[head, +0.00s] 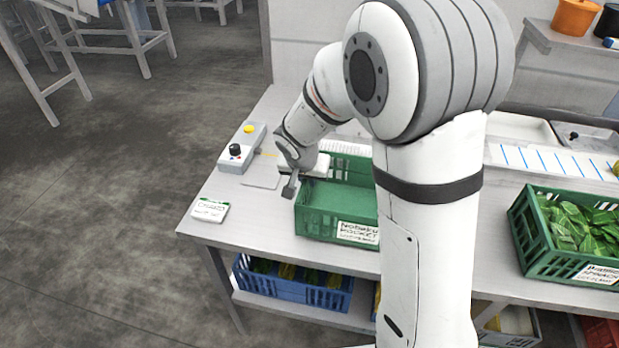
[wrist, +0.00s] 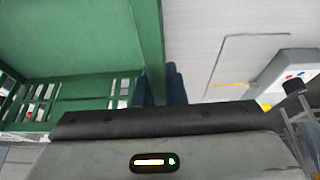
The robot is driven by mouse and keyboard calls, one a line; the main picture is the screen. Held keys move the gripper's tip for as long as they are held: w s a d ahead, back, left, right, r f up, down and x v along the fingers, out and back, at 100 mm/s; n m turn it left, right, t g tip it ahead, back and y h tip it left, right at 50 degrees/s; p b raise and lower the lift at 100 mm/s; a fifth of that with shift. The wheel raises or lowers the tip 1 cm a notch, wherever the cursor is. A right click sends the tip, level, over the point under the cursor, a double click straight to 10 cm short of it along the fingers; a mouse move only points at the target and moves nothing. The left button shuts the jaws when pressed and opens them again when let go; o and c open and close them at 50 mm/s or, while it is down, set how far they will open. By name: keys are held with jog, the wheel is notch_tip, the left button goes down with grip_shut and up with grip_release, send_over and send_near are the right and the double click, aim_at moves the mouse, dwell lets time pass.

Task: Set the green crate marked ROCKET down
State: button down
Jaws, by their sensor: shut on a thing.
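The green crate with a white label reading ROCKET (head: 315,223) is at the left part of the steel table, its label facing the near side. Its visible inside looks bare; my arm hides its right part. My gripper (head: 299,181) is shut on the rim of its left wall. In the wrist view, the crate's green rim and slatted wall (wrist: 152,35) run up to my dark fingers (wrist: 161,86). The crate looks level. I cannot tell whether its bottom touches the table or hangs just above it.
A control box (head: 241,148) with a black knob and yellow button stands at the back left of the table. A green crate of leaves (head: 533,243) is at right. A blue crate (head: 290,288) sits on the shelf below.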

jog(key=shift+f, duration=0.1)
jog(key=c, duration=1.5)
grip_release()
jog(key=v, duration=1.2)
jog(key=shift+w, duration=0.15)
jog(key=s+d+n, duration=0.1)
jog(key=s+d, duration=0.2)
jog(key=s, duration=0.3)
jog(key=s+d+n+g+y, duration=0.1)
jog(key=s+d, duration=0.3)
jog(key=s, duration=0.3)
jog(key=s+d+r+n, duration=0.1)
jog(key=s+d, duration=0.3)
jog(key=s, duration=0.2)
jog(key=shift+s+d+n, duration=0.2)
jog(key=shift+d+n, duration=0.05)
jog(key=shift+n, duration=0.05)
